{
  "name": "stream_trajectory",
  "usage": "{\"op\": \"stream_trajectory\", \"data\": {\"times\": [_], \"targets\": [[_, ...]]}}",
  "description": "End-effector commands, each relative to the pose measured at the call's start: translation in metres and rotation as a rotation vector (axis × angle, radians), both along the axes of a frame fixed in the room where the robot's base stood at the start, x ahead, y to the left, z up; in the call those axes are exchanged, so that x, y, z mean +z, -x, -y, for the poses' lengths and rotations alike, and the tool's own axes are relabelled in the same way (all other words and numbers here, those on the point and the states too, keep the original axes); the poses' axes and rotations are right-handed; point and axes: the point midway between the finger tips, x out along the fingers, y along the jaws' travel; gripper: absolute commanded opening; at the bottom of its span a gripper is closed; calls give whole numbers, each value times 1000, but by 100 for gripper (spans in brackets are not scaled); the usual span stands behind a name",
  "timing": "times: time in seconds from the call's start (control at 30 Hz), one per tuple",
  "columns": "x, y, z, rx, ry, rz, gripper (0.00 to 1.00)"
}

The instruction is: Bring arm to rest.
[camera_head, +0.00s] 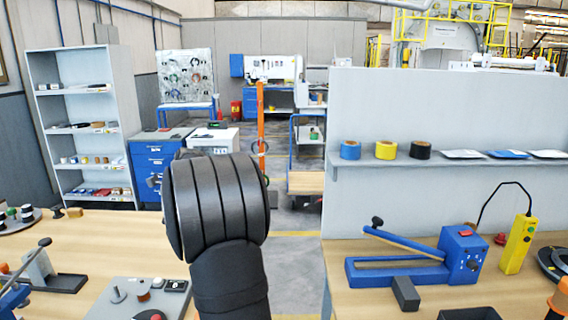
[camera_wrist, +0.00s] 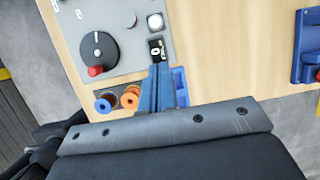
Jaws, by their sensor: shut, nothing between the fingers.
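My arm (camera_head: 222,230) rises in the middle of the head view, with its dark ribbed part up in front of the aisle. My gripper is hidden in that view. In the wrist view my gripper (camera_wrist: 157,70) shows as blue fingers closed together, with nothing seen between them. They hang over the edge of the wooden left table, close to a grey control panel (camera_wrist: 122,32). I cannot tell their height above it.
The panel (camera_head: 140,300) has a dial, knobs and a small display. A blue lever tool (camera_head: 460,255) and yellow remote (camera_head: 518,244) stand on the right table. A floor gap separates the tables.

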Motion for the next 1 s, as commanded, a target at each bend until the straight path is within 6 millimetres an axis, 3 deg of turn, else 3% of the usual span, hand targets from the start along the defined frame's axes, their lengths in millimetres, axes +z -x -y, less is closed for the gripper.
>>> {"op": "stream_trajectory", "data": {"times": [0.4,1.0], "targets": [[-34,-1,-2,92,229,201,0],[-49,-4,-24,325,470,539,0]]}}
